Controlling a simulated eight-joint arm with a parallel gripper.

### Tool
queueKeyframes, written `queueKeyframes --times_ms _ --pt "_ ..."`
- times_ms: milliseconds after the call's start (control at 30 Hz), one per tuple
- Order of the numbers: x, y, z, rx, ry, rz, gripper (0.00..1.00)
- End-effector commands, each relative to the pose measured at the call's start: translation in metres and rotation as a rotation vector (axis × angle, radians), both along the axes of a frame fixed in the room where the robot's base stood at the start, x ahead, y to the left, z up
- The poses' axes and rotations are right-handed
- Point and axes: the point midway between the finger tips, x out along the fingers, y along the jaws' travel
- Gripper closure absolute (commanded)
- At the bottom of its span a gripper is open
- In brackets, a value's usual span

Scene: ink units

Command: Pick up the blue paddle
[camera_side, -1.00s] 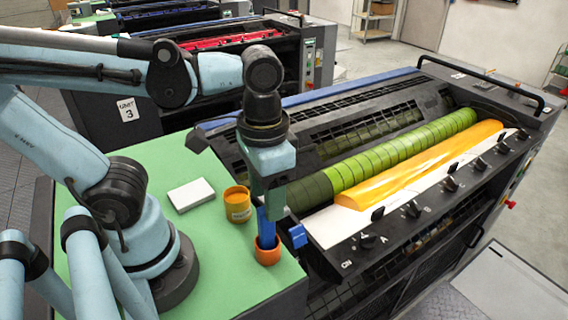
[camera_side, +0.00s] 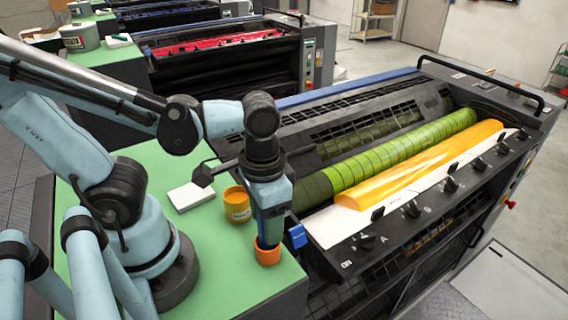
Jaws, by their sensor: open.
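The blue paddle (camera_side: 269,239) stands upright in a small orange cup (camera_side: 268,256) near the front right edge of the green tabletop. Only a little of the paddle shows; my gripper hides most of it. My gripper (camera_side: 270,232) points down directly over the cup, with its fingers low around the paddle, close to the cup's rim. The jaws are open. Whether a finger touches the paddle or the cup, I cannot tell.
A yellow-orange tin (camera_side: 238,207) stands close behind and left of the cup. A white block (camera_side: 191,195) lies further left on the green top (camera_side: 215,270). A small blue block (camera_side: 298,236) is just right of my gripper, beside the ink unit with its green roller (camera_side: 400,155).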

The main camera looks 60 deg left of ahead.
Motion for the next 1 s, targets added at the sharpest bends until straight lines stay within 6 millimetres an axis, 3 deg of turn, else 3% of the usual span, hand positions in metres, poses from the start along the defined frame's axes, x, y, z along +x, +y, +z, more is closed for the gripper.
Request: queueKeyframes --times_ms 67,433,1000 --pt "0.000 0.000 0.000 0.000 0.000 0.000 0.47" --pt "0.000 0.000 0.000 0.000 0.000 0.000 1.00" --pt "0.000 0.000 0.012 0.000 0.001 0.000 1.00"
